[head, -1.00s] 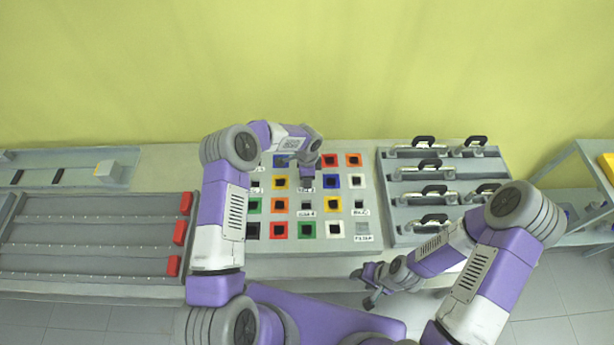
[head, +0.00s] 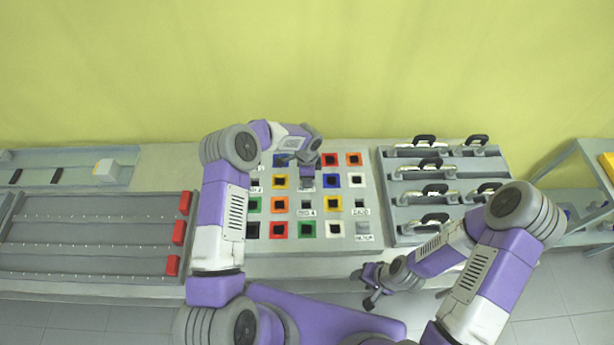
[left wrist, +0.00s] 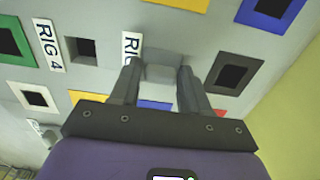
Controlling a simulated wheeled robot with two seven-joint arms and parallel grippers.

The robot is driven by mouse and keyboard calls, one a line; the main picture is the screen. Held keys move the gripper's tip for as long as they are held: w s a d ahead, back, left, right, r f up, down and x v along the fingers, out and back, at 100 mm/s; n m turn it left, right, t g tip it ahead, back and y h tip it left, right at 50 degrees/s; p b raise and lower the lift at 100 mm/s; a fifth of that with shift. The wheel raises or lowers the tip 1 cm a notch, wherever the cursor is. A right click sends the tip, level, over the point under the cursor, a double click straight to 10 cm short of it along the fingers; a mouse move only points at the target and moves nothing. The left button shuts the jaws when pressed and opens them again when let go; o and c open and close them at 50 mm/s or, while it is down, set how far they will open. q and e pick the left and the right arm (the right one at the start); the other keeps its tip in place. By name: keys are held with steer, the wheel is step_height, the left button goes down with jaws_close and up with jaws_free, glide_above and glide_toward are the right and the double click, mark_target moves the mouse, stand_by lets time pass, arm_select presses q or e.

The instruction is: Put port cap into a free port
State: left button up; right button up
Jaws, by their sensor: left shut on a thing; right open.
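The port cap (left wrist: 164,68) is a small grey block between the fingertips of my left gripper (left wrist: 158,88) in the left wrist view. The gripper is shut on it, close to the port panel (head: 284,248); I cannot tell whether the cap touches a port. In the head view my left gripper (head: 306,170) is over the upper middle of the panel and hides part of it. A grey-framed port (left wrist: 80,50) beside a "RIG 4" label shows a dark opening. A second label is partly covered by a finger. My right gripper (head: 371,287) is open and empty in front of the panel.
Coloured square ports surround the left gripper, including a blue one (head: 332,181) and a yellow one (head: 280,183). A rack with black-handled items (head: 431,192) stands right of the panel. A grey tray with red blocks (head: 179,232) lies left.

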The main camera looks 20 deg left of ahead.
stand_by(0.4)
arm_select(q)
steer(key=o, duration=1.1)
steer(key=shift+f, duration=0.1)
step_height(320, 180, up, 8)
steer(key=shift+f, duration=0.15)
step_height(320, 180, up, 8)
steer(key=p, duration=0.4)
